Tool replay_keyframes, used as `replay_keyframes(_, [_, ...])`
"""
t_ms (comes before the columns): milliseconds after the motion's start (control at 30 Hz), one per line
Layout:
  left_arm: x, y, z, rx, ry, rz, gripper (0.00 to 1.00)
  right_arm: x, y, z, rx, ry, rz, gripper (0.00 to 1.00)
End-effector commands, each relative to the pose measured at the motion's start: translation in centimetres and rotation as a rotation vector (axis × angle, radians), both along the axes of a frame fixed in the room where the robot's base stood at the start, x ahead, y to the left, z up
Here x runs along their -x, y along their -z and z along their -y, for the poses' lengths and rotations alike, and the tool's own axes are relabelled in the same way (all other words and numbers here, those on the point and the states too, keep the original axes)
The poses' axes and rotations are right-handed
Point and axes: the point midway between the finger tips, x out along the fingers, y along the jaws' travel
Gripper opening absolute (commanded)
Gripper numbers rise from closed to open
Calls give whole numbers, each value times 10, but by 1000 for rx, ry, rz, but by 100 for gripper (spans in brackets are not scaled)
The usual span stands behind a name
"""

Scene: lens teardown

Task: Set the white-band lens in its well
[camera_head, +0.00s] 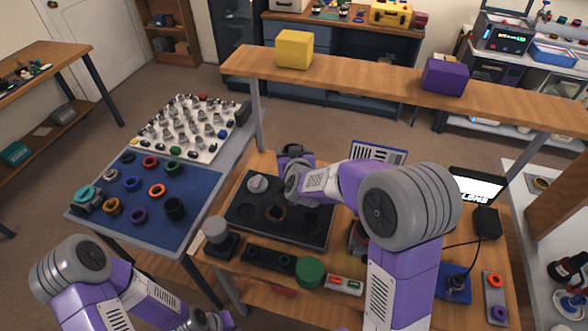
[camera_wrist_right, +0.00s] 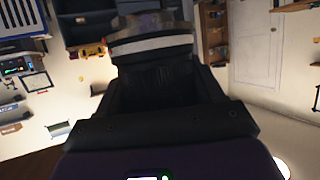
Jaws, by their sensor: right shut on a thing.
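My right gripper (camera_wrist_right: 152,78) is shut on a lens with a white band (camera_wrist_right: 150,44), seen in the right wrist view. In the head view my right arm reaches over the back of the black well tray (camera_head: 240,225), and its wrist hides the fingertips and the held lens. A pale grey round piece (camera_head: 257,184) sits at the tray's back left. A brown-rimmed well (camera_head: 276,213) and dark round wells show in the tray; I cannot tell how deep they are. My left gripper (camera_head: 207,321) is low at the bottom edge, its jaws unclear.
A blue mat (camera_head: 190,222) with several coloured rings and lenses lies on the left table. A grey-topped piece (camera_head: 216,230) stands at the tray's front left. A green round piece (camera_head: 310,271) is in front. A raised wooden shelf (camera_head: 370,75) spans behind.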

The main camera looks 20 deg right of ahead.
Motion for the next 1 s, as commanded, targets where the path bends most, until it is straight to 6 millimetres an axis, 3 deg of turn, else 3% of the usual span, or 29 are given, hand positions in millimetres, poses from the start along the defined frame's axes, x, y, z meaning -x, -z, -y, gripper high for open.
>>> replay_keyframes(100, [0, 13, 0, 0, -1, 1, 0, -27, 6, 8, 2, 109, 5, 24])
replay_keyframes(267, [0, 28, 0, 0, -1, 1, 0, -54, 21, 19, 0, 282, 2, 24])
replay_keyframes(400, [0, 47, 0, 0, 0, 1, 0, -73, 59, 24, 4, 502, -6, 24])
replay_keyframes(600, [0, 63, 0, 0, 0, 1, 0, -74, 112, 18, 4, 738, -4, 24])
replay_keyframes(700, [0, 67, 0, 0, 0, 1, 0, -71, 128, 15, 3, 798, -3, 24])
replay_keyframes(1000, [0, 74, 0, 0, 0, 1, 0, -68, 143, 13, 1, 838, 1, 24])
